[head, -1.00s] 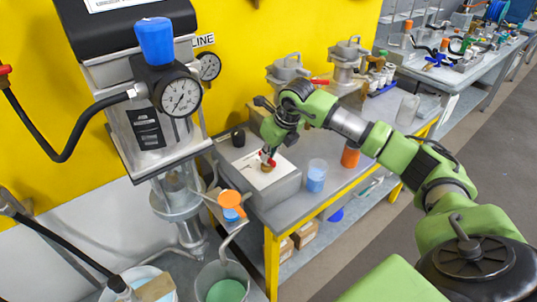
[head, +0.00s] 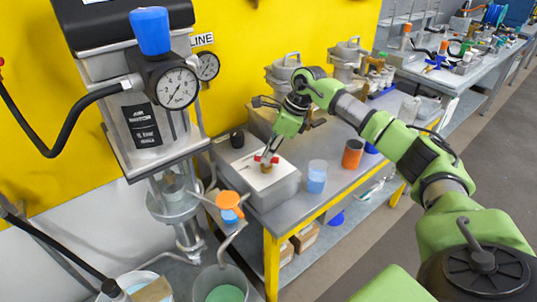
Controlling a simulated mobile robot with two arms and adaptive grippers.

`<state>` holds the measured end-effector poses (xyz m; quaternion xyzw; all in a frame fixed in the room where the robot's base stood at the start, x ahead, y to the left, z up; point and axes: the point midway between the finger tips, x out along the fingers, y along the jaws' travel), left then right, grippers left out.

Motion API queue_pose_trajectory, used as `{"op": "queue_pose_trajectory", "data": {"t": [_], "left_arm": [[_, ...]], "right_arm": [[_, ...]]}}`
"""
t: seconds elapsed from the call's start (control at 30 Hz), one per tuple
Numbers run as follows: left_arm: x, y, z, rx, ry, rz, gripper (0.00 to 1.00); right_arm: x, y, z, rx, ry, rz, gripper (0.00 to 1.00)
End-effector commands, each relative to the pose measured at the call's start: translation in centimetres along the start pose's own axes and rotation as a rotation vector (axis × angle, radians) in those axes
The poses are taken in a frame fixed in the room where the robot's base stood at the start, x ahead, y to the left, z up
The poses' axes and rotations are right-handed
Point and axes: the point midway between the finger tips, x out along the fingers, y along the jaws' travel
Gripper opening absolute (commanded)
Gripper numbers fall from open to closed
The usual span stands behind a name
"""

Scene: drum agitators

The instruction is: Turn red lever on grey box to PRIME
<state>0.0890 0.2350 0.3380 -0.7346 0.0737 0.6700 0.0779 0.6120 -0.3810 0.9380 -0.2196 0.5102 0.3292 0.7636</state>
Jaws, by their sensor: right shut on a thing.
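The grey box (head: 272,193) stands on the workbench, with a pale top plate. On that plate is a small brass-coloured fitting (head: 266,169) with the red lever (head: 274,159) at its top. My right gripper (head: 268,156) reaches down from the upper right and is shut on the red lever. The fingers cover part of the lever. Marks on the plate are too small to read, so I cannot tell which position the lever points to. My left gripper is not in view.
A clear cup with blue liquid (head: 316,178) and an orange-brown cup (head: 352,154) stand right of the box. A black knob-like object (head: 237,138) stands behind it. The pump column with a gauge (head: 177,87) rises on the left. Metal pots (head: 285,72) stand behind.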

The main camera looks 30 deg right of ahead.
Motion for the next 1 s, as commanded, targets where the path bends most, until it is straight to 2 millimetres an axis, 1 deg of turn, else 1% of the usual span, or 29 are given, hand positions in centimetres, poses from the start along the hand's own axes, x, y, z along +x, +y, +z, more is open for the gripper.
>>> {"op": "queue_pose_trajectory", "data": {"t": [0.2,0.67,0.7,0.73,0.77,1.0], "left_arm": [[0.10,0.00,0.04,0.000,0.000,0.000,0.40],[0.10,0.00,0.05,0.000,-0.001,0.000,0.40],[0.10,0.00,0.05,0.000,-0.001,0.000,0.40],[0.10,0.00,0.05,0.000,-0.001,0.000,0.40],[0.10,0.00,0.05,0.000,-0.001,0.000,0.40],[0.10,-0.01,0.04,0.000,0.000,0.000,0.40]], "right_arm": [[-0.03,-0.08,0.11,-0.050,-0.002,0.019,0.00],[-0.04,-0.07,0.10,-0.063,-0.001,0.023,0.00],[-0.04,-0.07,0.10,-0.064,-0.001,0.023,0.17],[-0.04,-0.07,0.10,-0.063,-0.001,0.023,0.24],[-0.04,-0.07,0.09,-0.063,-0.001,0.023,0.26],[-0.01,-0.05,0.05,-0.061,0.000,0.024,0.26]]}}
